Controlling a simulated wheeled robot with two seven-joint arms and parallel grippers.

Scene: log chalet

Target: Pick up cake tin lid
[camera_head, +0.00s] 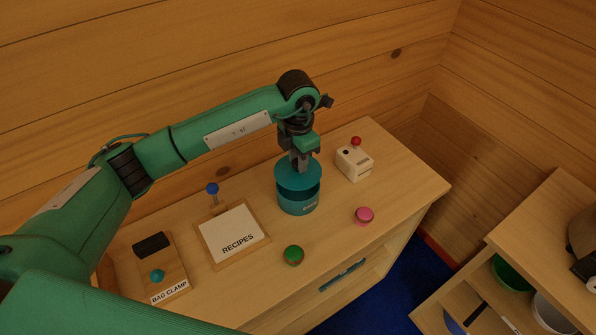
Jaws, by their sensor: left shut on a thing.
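A round teal cake tin (298,203) stands on the wooden cabinet top. Its teal lid (290,178) is just above the tin, with a dark gap showing between lid and rim at the front. My left gripper (299,165) points down from above and is shut on the cake tin lid near its middle; the fingertips partly hide the grip point. My right gripper is not in view.
Left of the tin are a recipes board (230,236) with a blue-knobbed post and a bag clamp (161,267). A green-topped button (293,255), a pink button (364,215) and a white box with a red knob (354,163) stand nearby. Log walls close in behind.

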